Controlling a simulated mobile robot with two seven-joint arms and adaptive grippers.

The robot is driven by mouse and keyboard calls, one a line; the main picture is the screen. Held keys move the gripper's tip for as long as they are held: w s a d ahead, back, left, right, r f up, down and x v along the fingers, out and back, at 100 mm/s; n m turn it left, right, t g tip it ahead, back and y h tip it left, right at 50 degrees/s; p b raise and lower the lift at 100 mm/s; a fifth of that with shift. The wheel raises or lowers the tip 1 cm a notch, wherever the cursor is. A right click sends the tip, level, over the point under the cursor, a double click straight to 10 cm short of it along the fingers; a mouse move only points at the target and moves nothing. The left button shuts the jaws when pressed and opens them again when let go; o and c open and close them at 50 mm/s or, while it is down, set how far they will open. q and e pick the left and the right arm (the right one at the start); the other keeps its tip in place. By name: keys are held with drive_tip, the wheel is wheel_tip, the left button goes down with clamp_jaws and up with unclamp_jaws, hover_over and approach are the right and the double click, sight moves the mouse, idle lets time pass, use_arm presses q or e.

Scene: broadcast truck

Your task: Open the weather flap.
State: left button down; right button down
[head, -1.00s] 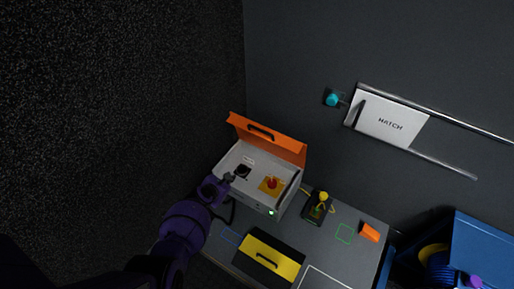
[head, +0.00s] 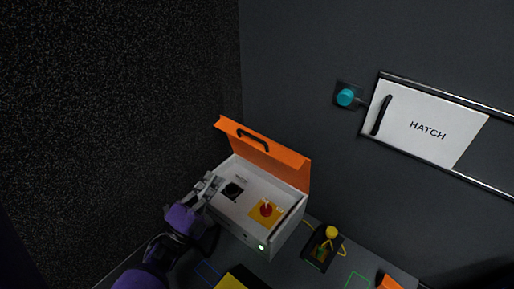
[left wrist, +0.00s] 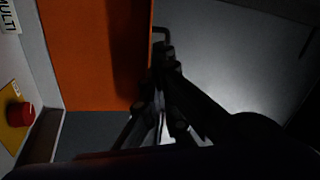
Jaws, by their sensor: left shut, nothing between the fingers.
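The orange flap (head: 266,158) with a black handle stands raised, tilted up at the back of an open white box (head: 283,230). I take it to be the weather flap. Inside the box are a black knob or socket (head: 232,191) and a red button (head: 266,209) on a yellow plate. My left gripper (head: 213,182) is shut and empty at the box's left side, below the flap. In the left wrist view the flap (left wrist: 95,50) fills the upper left beside the fingers (left wrist: 162,90), and the red button (left wrist: 20,113) shows at the left edge. Contact cannot be told. My right gripper is out of view.
A white hatch panel (head: 430,124) sits on wall rails, with a teal knob (head: 345,97) left of it. A black device with a yellow knob (head: 331,232) stands right of the box. A yellow item (head: 240,280) and an orange block (head: 389,283) are at the bottom.

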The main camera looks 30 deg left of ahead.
use_arm(q)
drive_tip(key=d+r+m+h, duration=0.1)
drive_tip(key=m+h, duration=0.1)
drive_tip(key=m, duration=0.2)
drive_tip(key=b, duration=0.2)
approach(250, 135)
drive_tip(key=shift+m, duration=0.3)
drive_tip(key=x, duration=0.6)
drive_tip(key=shift+w, duration=0.15)
drive_tip(key=w+r+p, duration=0.1)
drive_tip(key=w+p, duration=0.1)
drive_tip(key=w+r+g+p, duration=0.1)
drive_tip(key=w+p, duration=0.1)
drive_tip(key=w+d+r+g+p, duration=0.1)
drive_tip(key=w+p, duration=0.1)
drive_tip(key=shift+r+y, duration=0.1)
drive_tip(key=shift+y, duration=0.3)
drive_tip(key=shift+w+f+g, duration=0.2)
drive_tip(key=shift+w+g, duration=0.1)
drive_tip(key=shift+w, duration=0.05)
drive_tip(key=shift+f, duration=0.15)
